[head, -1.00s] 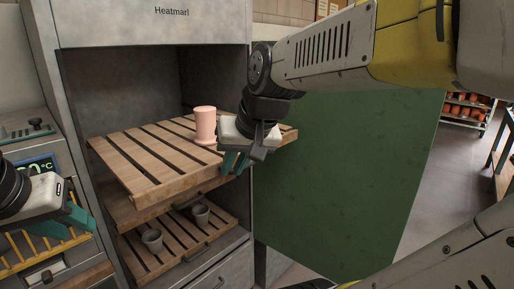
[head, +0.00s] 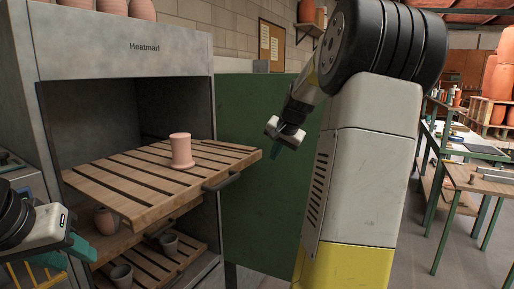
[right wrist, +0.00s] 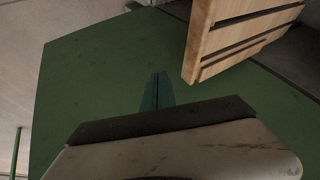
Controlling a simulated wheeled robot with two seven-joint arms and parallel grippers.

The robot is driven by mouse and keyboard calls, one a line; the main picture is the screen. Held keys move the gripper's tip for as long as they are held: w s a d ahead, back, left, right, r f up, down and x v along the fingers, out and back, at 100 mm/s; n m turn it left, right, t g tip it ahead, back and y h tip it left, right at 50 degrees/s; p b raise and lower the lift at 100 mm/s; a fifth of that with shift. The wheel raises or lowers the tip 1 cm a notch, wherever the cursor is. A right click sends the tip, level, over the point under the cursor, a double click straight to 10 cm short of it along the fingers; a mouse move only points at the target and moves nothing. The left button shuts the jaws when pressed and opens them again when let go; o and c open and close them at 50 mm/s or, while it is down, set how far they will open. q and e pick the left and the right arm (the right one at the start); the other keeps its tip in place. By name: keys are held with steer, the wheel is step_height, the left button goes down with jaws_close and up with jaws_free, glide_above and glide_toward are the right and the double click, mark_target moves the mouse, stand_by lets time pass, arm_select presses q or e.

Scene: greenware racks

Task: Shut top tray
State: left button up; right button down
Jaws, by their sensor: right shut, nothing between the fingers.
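My left gripper (head: 72,254) is open at the lower left, apart from the tray.
Below, a lower slatted tray (head: 150,268) holds grey cups (head: 169,243), and a brown pot (head: 105,220) stands behind the top tray's edge. A green panel (head: 245,200) stands right of the cabinet. Benches (head: 480,180) are further right, with open floor between.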

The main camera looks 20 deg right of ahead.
steer(key=w+a+f, duration=0.2)
steer(key=w+f, duration=0.1)
steer(key=w, duration=0.2)
steer(key=shift+w+a, duration=0.25)
steer(key=shift+w, duration=0.05)
steer(key=shift+w+a+f, duration=0.1)
